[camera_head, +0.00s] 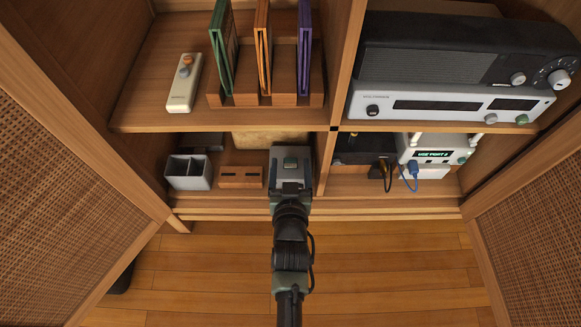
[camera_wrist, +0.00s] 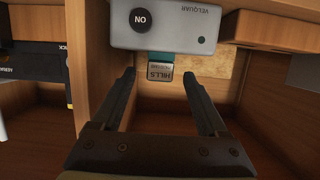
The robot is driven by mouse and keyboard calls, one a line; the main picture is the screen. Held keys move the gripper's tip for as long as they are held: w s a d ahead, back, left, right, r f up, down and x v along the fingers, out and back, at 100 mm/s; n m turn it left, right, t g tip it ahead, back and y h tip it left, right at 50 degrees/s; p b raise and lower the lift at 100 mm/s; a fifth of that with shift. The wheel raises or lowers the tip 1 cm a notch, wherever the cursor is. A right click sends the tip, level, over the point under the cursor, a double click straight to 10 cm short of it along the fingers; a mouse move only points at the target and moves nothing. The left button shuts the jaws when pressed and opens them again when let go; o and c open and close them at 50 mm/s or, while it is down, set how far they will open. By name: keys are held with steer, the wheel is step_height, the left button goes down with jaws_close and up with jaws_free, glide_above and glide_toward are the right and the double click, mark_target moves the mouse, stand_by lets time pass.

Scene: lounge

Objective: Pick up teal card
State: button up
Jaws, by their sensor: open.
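The teal card (camera_wrist: 160,57) sticks out of the edge of a pale grey device (camera_wrist: 125,35) marked VELQUAR, with a round black ON button. A grey label reading HILLS is on the card's outer end. In the wrist view my gripper (camera_wrist: 159,77) is open, its two dark fingers on either side of the card's end with a gap each side. I see no contact.
A wooden slotted block (camera_head: 240,177) and a grey divided box (camera_head: 188,172) stand left of my gripper. A wooden divider (camera_head: 328,160) is close on the right. Beyond it are cables and a white unit (camera_head: 435,152). A shelf (camera_head: 155,120) with upright cases is above.

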steer(key=shift+b+x, duration=0.45)
steer(key=shift+x, duration=0.75)
jaws_close()
